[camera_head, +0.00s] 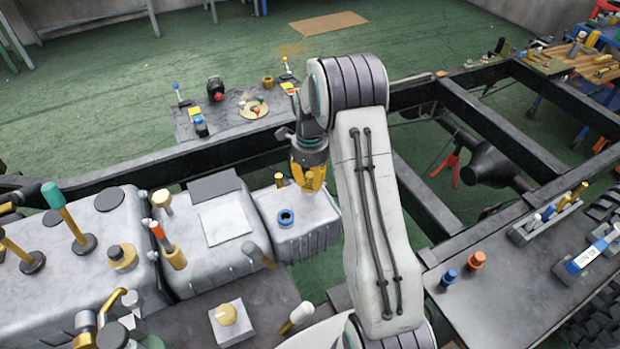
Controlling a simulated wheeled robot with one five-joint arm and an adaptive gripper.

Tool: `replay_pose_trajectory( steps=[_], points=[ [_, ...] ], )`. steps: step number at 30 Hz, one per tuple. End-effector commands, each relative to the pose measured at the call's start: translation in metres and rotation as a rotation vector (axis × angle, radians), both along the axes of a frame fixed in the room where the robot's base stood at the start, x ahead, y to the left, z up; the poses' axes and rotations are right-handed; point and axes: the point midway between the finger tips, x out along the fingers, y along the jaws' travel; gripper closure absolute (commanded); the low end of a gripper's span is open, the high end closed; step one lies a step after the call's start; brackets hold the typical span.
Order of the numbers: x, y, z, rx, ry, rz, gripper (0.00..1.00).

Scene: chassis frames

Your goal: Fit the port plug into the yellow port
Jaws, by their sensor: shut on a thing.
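My gripper (309,178) is at the lower end of my arm, pointing down over the right part of the grey housing (313,238). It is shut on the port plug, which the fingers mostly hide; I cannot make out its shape. Yellow shows around the fingertips, and I cannot tell finger, plug and port apart there. I cannot make out the yellow port for certain. A blue ring-shaped port (286,218) is open on the housing top, in front and left of my gripper. A small yellow peg (279,180) stands just left of my gripper.
A blue plug (449,277) and an orange plug (476,261) stand on the right bench (510,310). Levers and knobs rise from the left housing (105,235). Black chassis rails (490,115) run behind. A grey plate (235,118) behind holds several small parts.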

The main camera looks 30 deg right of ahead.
Motion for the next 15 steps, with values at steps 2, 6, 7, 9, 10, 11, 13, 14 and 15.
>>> replay_pose_trajectory(
  steps=[2, 6, 7, 9, 10, 11, 13, 14, 15],
  points=[
    [0.0, 0.0, -0.0012, 0.0, 0.0, 0.0, 0.73],
    [-0.0002, 0.0001, -0.0012, 0.001, 0.001, 0.0, 0.6],
    [-0.0002, 0.0001, -0.0012, 0.001, 0.001, 0.0, 0.58],
    [-0.0001, 0.0, -0.0012, 0.001, 0.001, 0.0, 0.57],
    [-0.0001, 0.0, -0.0012, 0.001, 0.001, 0.0, 0.57],
    [-0.0001, 0.0, -0.0012, 0.001, 0.001, 0.0, 0.57],
    [-0.0001, 0.0, -0.0012, 0.001, 0.001, 0.0, 0.57],
    [-0.0002, -0.0001, -0.0011, 0.001, 0.001, 0.0, 0.57],
    [-0.0001, -0.0001, -0.0006, 0.0, 0.0, 0.0, 0.57]
  ],
)
